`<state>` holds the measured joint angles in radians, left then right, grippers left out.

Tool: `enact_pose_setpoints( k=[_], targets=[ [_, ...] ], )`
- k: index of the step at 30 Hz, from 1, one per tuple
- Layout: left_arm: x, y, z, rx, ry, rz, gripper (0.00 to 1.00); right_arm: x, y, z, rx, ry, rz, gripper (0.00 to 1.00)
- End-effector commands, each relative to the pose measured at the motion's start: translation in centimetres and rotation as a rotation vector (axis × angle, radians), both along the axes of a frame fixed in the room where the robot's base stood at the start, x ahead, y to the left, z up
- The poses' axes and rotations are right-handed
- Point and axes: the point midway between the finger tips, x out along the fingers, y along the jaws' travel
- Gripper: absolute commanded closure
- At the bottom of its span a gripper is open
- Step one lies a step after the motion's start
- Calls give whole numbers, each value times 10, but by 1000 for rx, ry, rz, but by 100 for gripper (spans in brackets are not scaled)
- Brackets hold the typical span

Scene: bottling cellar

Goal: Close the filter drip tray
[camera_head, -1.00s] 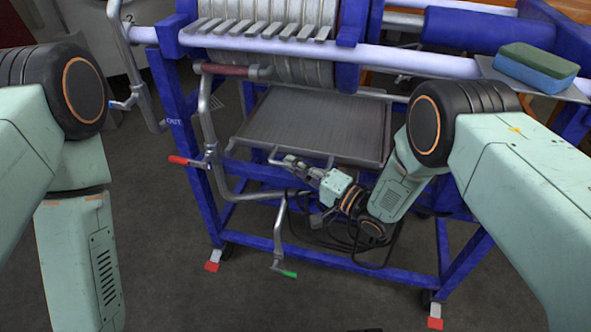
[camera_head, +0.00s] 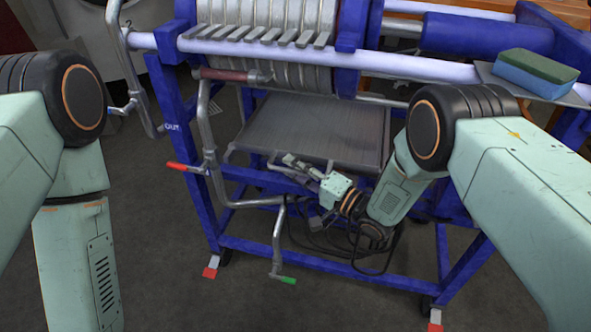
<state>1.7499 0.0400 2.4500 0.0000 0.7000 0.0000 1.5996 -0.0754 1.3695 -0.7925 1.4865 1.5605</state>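The filter drip tray (camera_head: 318,125) is a flat grey metal tray under the filter plates, in the middle of the head view. Its front part sticks out from beneath the plates. My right gripper (camera_head: 290,163) is at the tray's front edge, left of the middle, with its fingers pointing left. The fingers look spread apart, with nothing seen between them. I cannot tell whether they touch the tray. My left arm hangs at the left side, and its gripper is out of the picture.
The blue filter frame (camera_head: 195,180) surrounds the tray. A pipe with a red-handled valve (camera_head: 185,167) and a green-handled valve (camera_head: 283,280) runs close to my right gripper's left. Cables hang below. A blue and green sponge (camera_head: 536,72) lies on a plate at right.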

Motion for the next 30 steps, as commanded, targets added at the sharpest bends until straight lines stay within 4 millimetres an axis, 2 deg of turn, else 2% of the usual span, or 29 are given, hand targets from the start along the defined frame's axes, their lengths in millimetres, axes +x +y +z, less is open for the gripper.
enact_pose_setpoints(
  k=[11,14,24,30],
  targets=[
    [0,0,0,0,0,0,67,-4,-5,-2,-1,5,0,65],
    [0,0,0,0,0,0,67,-13,-16,-3,0,6,0,65],
    [0,0,0,0,0,0,67,-57,-69,-7,0,4,-4,65],
    [0,0,0,0,0,0,67,-73,-87,-9,0,1,-2,65]
  ],
)
